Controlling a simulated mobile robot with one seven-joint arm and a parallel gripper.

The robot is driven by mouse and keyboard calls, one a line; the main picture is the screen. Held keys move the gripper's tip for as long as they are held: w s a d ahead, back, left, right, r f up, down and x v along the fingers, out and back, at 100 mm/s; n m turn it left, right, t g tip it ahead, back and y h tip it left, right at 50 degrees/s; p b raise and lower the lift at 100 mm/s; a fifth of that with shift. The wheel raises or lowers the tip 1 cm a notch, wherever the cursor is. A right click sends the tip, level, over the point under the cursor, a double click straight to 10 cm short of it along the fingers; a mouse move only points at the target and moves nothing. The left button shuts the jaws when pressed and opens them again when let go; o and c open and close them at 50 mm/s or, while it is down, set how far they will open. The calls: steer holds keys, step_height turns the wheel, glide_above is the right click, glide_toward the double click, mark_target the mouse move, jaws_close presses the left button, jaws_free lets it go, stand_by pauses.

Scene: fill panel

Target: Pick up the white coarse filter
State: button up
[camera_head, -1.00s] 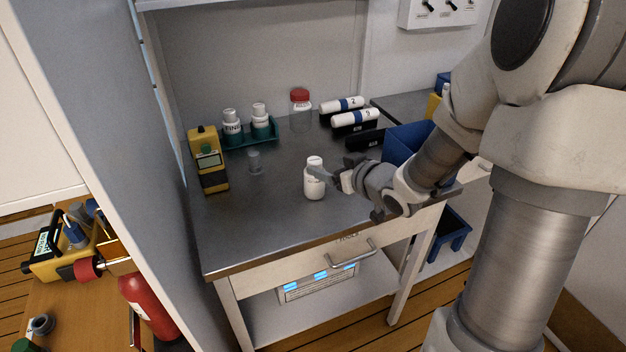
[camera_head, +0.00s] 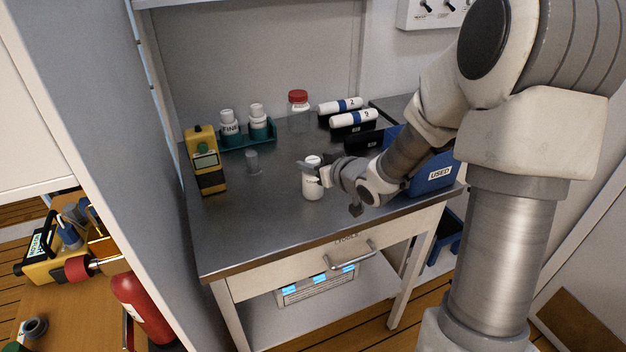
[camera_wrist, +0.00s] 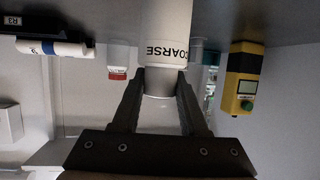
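The white coarse filter (camera_head: 312,185) stands upright on the metal bench top near its middle. In the wrist view the coarse filter (camera_wrist: 166,40) appears upside down, with the word COARSE on its body. My gripper (camera_head: 316,170) reaches in from the right at the height of the filter's narrower top. In the wrist view the two fingers of my gripper (camera_wrist: 160,76) lie either side of that top, partly hiding it. The fingers look open around it; whether they touch it is hard to see.
A yellow meter (camera_head: 206,160) and a small clear cup (camera_head: 252,161) stand left of the filter. A teal tray (camera_head: 247,142) behind holds two white bottles, one marked FINE. A red-lidded jar (camera_head: 298,100) stands at the back. A blue USED bin (camera_head: 431,181) is at right.

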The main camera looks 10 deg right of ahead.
jaws_close()
steer(key=shift+r, duration=0.15)
